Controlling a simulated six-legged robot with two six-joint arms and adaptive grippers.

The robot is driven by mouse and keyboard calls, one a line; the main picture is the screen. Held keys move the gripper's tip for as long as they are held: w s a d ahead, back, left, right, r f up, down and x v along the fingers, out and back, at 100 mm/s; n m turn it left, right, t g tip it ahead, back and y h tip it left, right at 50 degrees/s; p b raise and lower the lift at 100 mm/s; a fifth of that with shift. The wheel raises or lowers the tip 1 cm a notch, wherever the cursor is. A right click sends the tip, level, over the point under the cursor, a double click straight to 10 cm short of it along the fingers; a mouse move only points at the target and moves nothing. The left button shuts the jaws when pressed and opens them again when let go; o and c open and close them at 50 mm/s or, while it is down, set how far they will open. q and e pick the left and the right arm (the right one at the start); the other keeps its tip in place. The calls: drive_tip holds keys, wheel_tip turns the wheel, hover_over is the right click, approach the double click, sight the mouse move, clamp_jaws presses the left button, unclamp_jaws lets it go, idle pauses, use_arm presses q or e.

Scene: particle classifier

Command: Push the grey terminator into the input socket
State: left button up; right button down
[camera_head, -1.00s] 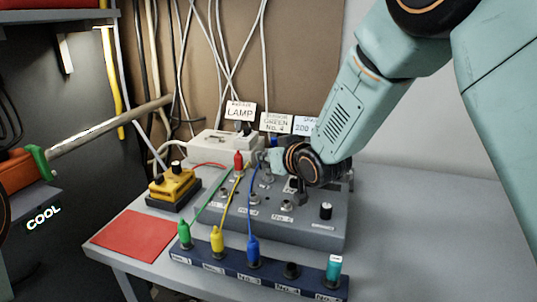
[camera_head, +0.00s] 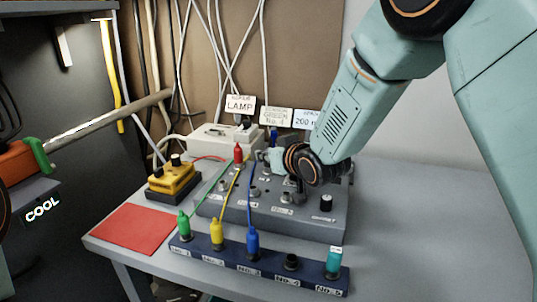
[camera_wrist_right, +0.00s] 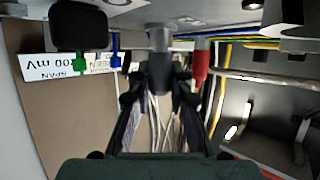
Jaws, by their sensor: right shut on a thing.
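My right gripper (camera_head: 272,161) reaches in from the right, over the back part of the grey console (camera_head: 325,228). It is shut on the grey terminator (camera_wrist_right: 160,75), a short grey cylinder seen between the fingers in the right wrist view. The terminator's far end points at the console panel, close to a red plug (camera_wrist_right: 201,62). I cannot tell whether it is in a socket or only against the panel. The input socket is not clearly visible, hidden around the gripper. The terminator is hardly distinguishable in the head view. My left gripper is not in view.
A dark blue rack (camera_head: 215,256) with green, yellow, blue and teal plugs stands in front of the console. Coloured leads rise close beside my gripper. A yellow box (camera_head: 173,182) and a red mat (camera_head: 130,229) lie left. The table right of the console is clear.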

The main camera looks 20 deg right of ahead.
drive_tip(key=shift+f, duration=0.25)
drive_tip(key=c, duration=1.2)
unclamp_jaws()
drive_tip(key=shift+f, duration=0.1)
drive_tip(key=shift+o, duration=0.2)
drive_tip(key=shift+s, duration=0.1)
drive_tip(key=shift+s, duration=0.1)
drive_tip(key=v, duration=1.2)
drive_tip(key=shift+r, duration=0.3)
drive_tip(key=shift+w, duration=0.2)
